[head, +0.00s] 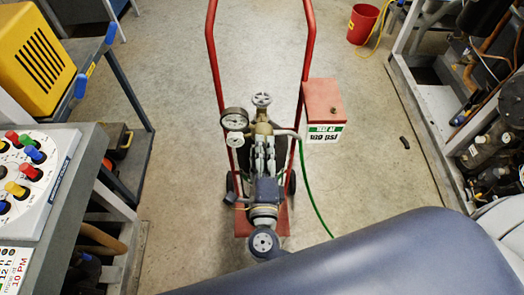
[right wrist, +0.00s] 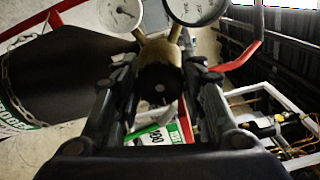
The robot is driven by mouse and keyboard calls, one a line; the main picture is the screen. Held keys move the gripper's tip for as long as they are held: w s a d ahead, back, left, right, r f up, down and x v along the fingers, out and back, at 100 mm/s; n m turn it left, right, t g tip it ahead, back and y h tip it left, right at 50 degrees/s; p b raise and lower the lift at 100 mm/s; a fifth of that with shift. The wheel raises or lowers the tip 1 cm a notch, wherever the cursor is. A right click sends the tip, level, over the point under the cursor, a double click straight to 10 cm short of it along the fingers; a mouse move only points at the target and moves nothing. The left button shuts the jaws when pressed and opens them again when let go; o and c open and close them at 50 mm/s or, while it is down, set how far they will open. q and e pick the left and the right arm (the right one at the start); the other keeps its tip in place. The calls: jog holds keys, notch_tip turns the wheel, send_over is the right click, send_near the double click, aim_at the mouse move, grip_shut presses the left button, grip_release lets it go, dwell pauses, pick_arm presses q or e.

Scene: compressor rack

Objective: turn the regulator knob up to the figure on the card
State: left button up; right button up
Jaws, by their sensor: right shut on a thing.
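The regulator on a red hand truck (head: 309,50) has two round white gauges (head: 234,119), seen close in the right wrist view (right wrist: 121,12); I cannot read their needles. Its black round knob (right wrist: 160,86) sits below a brass body, between the fingers of my right gripper (right wrist: 162,80). My right gripper (head: 264,150) is shut on the knob and hides it in the head view. The white-and-green card (head: 325,134) hangs under a red box; its figure is blurred, followed by "psi". My left gripper is out of view.
A grey handwheel (head: 262,99) stands above the regulator. A green hose (head: 312,190) runs down on the right. A bench with a coloured-knob panel (head: 25,175) is at left, a machine rack (head: 440,130) at right.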

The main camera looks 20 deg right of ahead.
dwell(0.3)
jog(key=o, duration=1.1)
jog(key=v, duration=1.2)
